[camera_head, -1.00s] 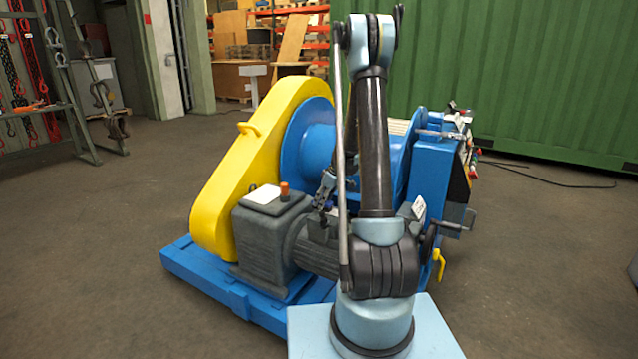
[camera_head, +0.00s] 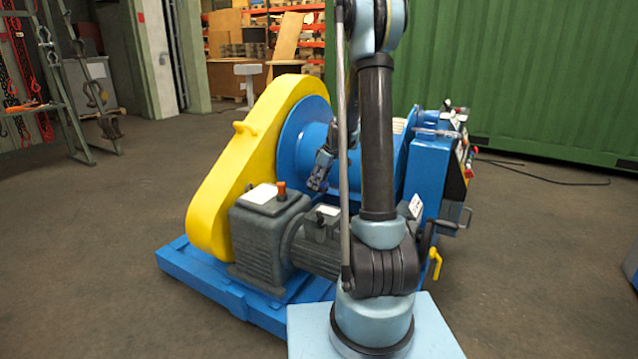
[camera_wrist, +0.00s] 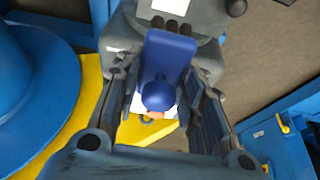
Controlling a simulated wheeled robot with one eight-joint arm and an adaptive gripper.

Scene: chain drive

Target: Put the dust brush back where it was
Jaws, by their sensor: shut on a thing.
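The dust brush (camera_wrist: 170,55) is dark blue, with a flat block and a rounded knob. In the wrist view it sits between the two fingers of my gripper (camera_wrist: 165,80), which are shut on it. In the head view my gripper (camera_head: 319,180) hangs in front of the blue drum, above the grey motor and right of the gearbox. The brush is too small and dark there to make out clearly.
The yellow chain guard (camera_head: 225,180) stands left of the blue drum (camera_head: 300,140). The grey gearbox (camera_head: 265,235) has a white plate and an orange cap on top. A blue control cabinet (camera_head: 435,175) stands at the right. Open floor surrounds the blue base (camera_head: 215,285).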

